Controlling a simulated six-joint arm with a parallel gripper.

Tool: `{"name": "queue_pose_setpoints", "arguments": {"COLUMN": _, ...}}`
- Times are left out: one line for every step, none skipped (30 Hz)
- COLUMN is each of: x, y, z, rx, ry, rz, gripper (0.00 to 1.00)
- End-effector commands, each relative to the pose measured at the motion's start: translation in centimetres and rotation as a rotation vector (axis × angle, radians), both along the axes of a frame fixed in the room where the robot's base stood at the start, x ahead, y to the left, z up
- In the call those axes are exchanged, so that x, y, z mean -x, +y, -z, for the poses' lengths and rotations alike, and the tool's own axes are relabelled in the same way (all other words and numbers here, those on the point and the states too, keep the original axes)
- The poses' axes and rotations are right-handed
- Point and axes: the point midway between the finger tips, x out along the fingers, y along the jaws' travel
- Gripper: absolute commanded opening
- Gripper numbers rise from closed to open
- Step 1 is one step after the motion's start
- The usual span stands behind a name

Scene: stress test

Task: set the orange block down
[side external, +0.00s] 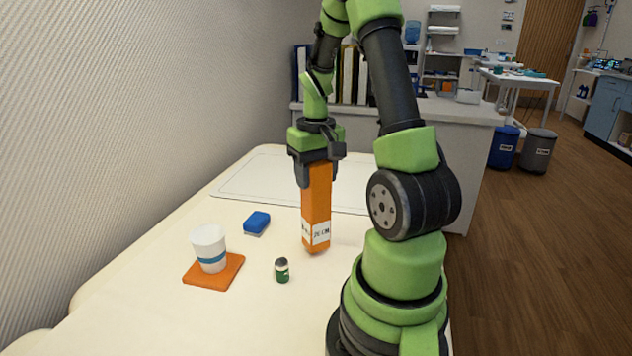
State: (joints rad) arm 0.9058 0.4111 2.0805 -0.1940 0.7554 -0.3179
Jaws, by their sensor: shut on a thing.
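The orange block (318,207) is tall and narrow, with a white printed label near its lower end. It stands roughly upright below my gripper (317,178). My gripper points down and is shut on the block's upper end. The block's lower end is at or just above the pale table (130,318); I cannot tell whether it touches.
A white cup (209,244) with a blue band stands on an orange square mat (230,272). A blue block (257,222) and a small dark green can (282,270) lie left of the orange block. A white outlined sheet (250,180) lies behind. A wall borders the left.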

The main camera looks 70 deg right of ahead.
Motion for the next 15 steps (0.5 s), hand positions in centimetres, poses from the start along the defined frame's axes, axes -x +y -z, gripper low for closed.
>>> {"name": "queue_pose_setpoints", "arguments": {"x": 0.04, "y": 0.06, "z": 0.69, "rx": -0.003, "ry": 0.003, "rz": 0.000, "gripper": 0.00}}
{"name": "queue_pose_setpoints", "arguments": {"x": 0.03, "y": 0.05, "z": 0.98, "rx": -0.002, "ry": 0.002, "rz": 0.000, "gripper": 0.00}}
{"name": "queue_pose_setpoints", "arguments": {"x": 0.03, "y": 0.06, "z": 1.23, "rx": -0.003, "ry": 0.001, "rz": 0.001, "gripper": 0.00}}
{"name": "queue_pose_setpoints", "arguments": {"x": 0.01, "y": 0.04, "z": 1.33, "rx": -0.001, "ry": 0.001, "rz": 0.001, "gripper": 0.00}}
{"name": "queue_pose_setpoints", "arguments": {"x": -0.01, "y": 0.02, "z": 1.37, "rx": 0.001, "ry": -0.001, "rz": 0.000, "gripper": 0.00}}
{"name": "queue_pose_setpoints", "arguments": {"x": -0.01, "y": 0.01, "z": 1.37, "rx": 0.001, "ry": -0.001, "rz": 0.001, "gripper": 0.00}}
{"name": "queue_pose_setpoints", "arguments": {"x": -0.02, "y": 0.00, "z": 1.35, "rx": 0.001, "ry": -0.001, "rz": 0.001, "gripper": 0.00}}
{"name": "queue_pose_setpoints", "arguments": {"x": -0.02, "y": 0.00, "z": 1.33, "rx": 0.001, "ry": -0.001, "rz": 0.001, "gripper": 0.00}}
{"name": "queue_pose_setpoints", "arguments": {"x": -0.02, "y": 0.00, "z": 1.33, "rx": 0.001, "ry": -0.001, "rz": 0.000, "gripper": 0.00}}
{"name": "queue_pose_setpoints", "arguments": {"x": -0.02, "y": 0.00, "z": 1.32, "rx": 0.001, "ry": -0.001, "rz": 0.000, "gripper": 0.00}}
{"name": "queue_pose_setpoints", "arguments": {"x": -0.02, "y": 0.00, "z": 1.33, "rx": 0.001, "ry": -0.001, "rz": 0.000, "gripper": 0.00}}
{"name": "queue_pose_setpoints", "arguments": {"x": -0.01, "y": 0.01, "z": 1.38, "rx": 0.001, "ry": -0.001, "rz": 0.000, "gripper": 0.00}}
{"name": "queue_pose_setpoints", "arguments": {"x": -0.01, "y": 0.01, "z": 1.46, "rx": 0.001, "ry": -0.001, "rz": 0.000, "gripper": 0.00}}
{"name": "queue_pose_setpoints", "arguments": {"x": 0.00, "y": 0.02, "z": 1.56, "rx": 0.000, "ry": 0.000, "rz": 0.000, "gripper": 0.00}}
{"name": "queue_pose_setpoints", "arguments": {"x": 0.00, "y": 0.02, "z": 1.68, "rx": 0.000, "ry": 0.000, "rz": 0.000, "gripper": 0.00}}
